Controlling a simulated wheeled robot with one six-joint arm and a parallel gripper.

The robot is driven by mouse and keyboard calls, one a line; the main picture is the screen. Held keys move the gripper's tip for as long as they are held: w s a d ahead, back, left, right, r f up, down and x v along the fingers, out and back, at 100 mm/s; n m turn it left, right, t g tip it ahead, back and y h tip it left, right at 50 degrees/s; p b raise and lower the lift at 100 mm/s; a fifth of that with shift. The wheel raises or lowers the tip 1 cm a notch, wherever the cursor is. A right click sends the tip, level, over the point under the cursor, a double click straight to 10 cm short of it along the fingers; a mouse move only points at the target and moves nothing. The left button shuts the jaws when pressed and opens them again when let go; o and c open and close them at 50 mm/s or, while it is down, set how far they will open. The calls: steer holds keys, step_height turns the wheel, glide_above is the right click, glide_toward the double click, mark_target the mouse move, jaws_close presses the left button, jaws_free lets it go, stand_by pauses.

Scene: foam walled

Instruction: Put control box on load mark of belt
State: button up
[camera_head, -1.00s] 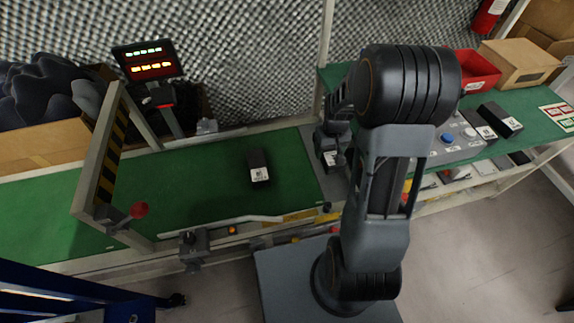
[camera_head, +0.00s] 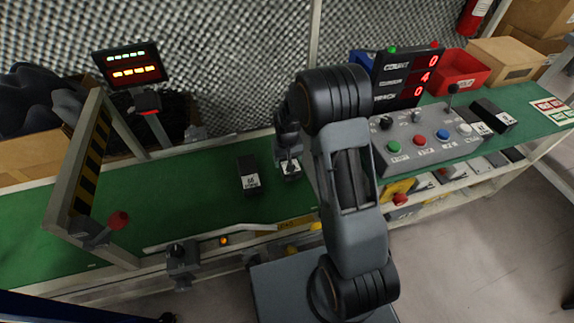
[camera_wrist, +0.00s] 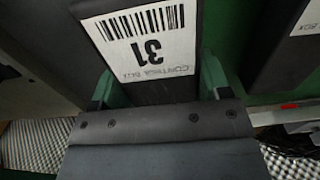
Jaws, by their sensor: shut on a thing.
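My gripper (camera_head: 289,160) is shut on a dark control box (camera_wrist: 150,92) with a white label reading 31. In the head view the held box (camera_head: 291,168) shows mostly as its white label, over the right part of the green belt (camera_head: 185,195). Whether it touches the belt I cannot tell. In the wrist view the two green fingers of my gripper (camera_wrist: 158,78) lie on either side of the box. A second dark box (camera_head: 249,174) with a white label stands on the belt just left of my gripper. I cannot make out the load mark.
A striped gate frame (camera_head: 80,165) with a red knob spans the belt at left. A control panel (camera_head: 425,138) with buttons stands on the right bench. More dark boxes (camera_head: 493,115) and a red bin (camera_head: 462,70) lie beyond it. The belt between gate and second box is clear.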

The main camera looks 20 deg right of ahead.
steer(key=shift+f, duration=1.3)
steer(key=shift+f+b, duration=0.1)
steer(key=shift+b, duration=0.2)
steer(key=shift+f, duration=0.1)
steer(key=o, duration=1.1)
steer(key=shift+s, duration=0.1)
